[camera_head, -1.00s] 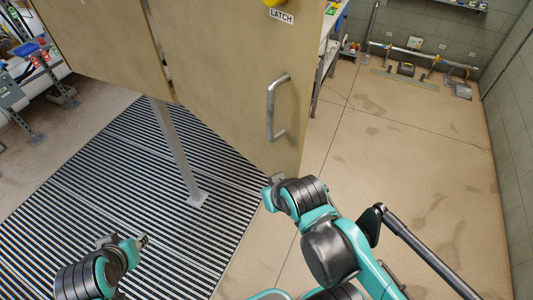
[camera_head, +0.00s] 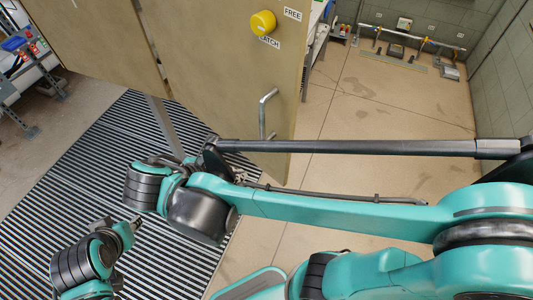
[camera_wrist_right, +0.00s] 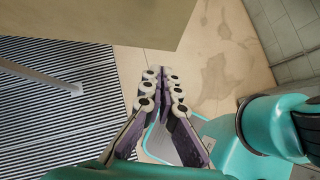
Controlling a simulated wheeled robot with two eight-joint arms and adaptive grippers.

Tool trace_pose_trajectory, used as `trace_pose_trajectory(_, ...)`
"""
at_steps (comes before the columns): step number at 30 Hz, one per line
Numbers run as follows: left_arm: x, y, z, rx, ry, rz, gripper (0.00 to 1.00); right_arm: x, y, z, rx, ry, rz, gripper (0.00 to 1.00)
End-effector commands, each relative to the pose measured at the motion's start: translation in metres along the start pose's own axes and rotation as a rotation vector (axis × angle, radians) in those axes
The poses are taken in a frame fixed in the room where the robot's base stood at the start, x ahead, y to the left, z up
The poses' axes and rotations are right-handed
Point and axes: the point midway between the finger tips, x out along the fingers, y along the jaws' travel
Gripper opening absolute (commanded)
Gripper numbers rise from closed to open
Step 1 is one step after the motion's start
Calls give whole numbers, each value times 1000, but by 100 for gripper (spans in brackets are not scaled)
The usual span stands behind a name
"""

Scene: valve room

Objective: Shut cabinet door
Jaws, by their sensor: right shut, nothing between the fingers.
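The tan cabinet door (camera_head: 215,90) hangs at top centre in the head view. It carries a metal bar handle (camera_head: 265,112) and a yellow knob (camera_head: 262,22) near the labels LATCH and FREE. Another tan panel (camera_head: 90,45) stands to its left across a dark gap. My right arm crosses in front of the door's lower part. In the right wrist view, my right gripper (camera_wrist_right: 163,78) is shut and empty, with a tan panel (camera_wrist_right: 110,15) above its fingertips.
A striped grating (camera_head: 75,175) covers the floor at the left, with a grey post (camera_head: 163,125) on it. Bare floor (camera_head: 390,100) lies to the right of the door. A pipe rack (camera_head: 410,38) stands by the far wall.

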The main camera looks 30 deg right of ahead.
Motion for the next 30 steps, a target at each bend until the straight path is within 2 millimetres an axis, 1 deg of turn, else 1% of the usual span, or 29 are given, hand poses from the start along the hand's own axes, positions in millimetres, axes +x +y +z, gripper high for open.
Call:
trace_pose_trajectory(1, -3, 0, -2, 0, 0, 0, 32, -9, 1, 1, -46, -25, 1, 0)
trace_pose_trajectory(2, -4, 0, -2, 0, 0, 0, 32, -12, 1, 2, -66, -38, -2, 0)
trace_pose_trajectory(5, -3, 0, -2, 0, 0, 0, 32, -11, 1, 3, -96, -56, -6, 0)
trace_pose_trajectory(8, 0, 0, 0, 0, 0, 0, 32, 1, 0, 3, -96, -57, -9, 0)
trace_pose_trajectory(11, 4, 0, 3, 0, 0, 0, 32, 19, 0, 4, -92, -56, -9, 0)
trace_pose_trajectory(15, 11, 0, 8, 0, 0, 0, 32, 51, 0, 5, -91, -56, -10, 0)
trace_pose_trajectory(21, 19, 0, 14, 0, 0, 0, 32, 92, -1, 7, -91, -55, -10, 0)
trace_pose_trajectory(24, 19, 0, 14, 0, 0, 0, 32, 100, 0, 22, -89, -55, -10, 0)
trace_pose_trajectory(30, 20, 0, 15, 0, 0, 0, 32, 111, 2, 36, -92, -54, -7, 0)
